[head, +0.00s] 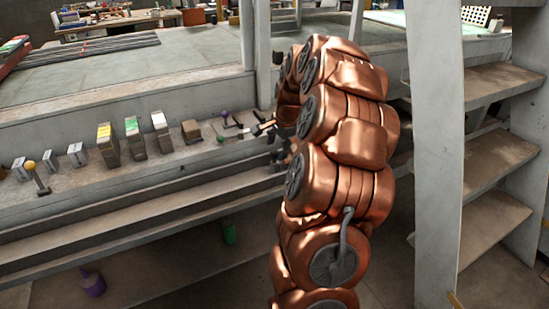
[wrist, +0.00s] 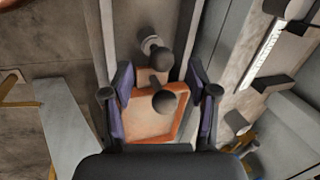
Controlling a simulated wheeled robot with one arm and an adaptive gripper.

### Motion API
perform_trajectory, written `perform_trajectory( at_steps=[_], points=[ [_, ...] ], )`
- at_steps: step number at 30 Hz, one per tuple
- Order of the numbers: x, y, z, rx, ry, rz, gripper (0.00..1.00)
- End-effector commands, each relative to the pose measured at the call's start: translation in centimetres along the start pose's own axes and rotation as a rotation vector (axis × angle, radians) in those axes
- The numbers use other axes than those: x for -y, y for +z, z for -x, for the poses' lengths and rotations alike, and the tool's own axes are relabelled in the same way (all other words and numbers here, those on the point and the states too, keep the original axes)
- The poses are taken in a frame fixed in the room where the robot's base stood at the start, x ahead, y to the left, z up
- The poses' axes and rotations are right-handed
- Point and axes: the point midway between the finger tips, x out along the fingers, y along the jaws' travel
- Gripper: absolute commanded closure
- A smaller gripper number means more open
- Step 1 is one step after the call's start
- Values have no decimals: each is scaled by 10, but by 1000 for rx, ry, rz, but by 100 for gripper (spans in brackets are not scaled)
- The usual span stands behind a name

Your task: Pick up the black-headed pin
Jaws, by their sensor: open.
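In the wrist view a black ball-shaped head (wrist: 164,102) shows between my fingers, in front of an orange-rimmed block. A second dark round shape (wrist: 162,59) lies just beyond it, close to a pale round base. I cannot tell whether both belong to one pin. My gripper (wrist: 160,92) is open, with a finger on each side of the black head and no visible grip on it. In the head view my gripper (head: 268,132) is over the ledge, and my copper arm hides much of the area around it, so the black-headed pin is not clear there.
The ledge (head: 75,190) carries a yellow-headed pin (head: 31,166), several upright boxes (head: 107,145), a brown block (head: 191,131) and a purple-headed pin (head: 224,114) near my gripper. The orange-rimmed block (wrist: 140,122) lies beneath my fingers. A grey post (head: 437,120) and shelves stand right.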

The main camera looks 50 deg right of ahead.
Motion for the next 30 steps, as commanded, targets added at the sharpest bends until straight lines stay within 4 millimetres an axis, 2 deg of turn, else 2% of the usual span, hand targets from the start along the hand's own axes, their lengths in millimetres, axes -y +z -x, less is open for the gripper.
perform_trajectory(
  at_steps=[9, 16, 30],
  points=[
    [1, 0, -39, 2, 1, 0, 41],
    [2, -1, -41, 0, -1, 0, 41],
    [2, 0, -41, 0, -1, 0, 90]
  ],
)
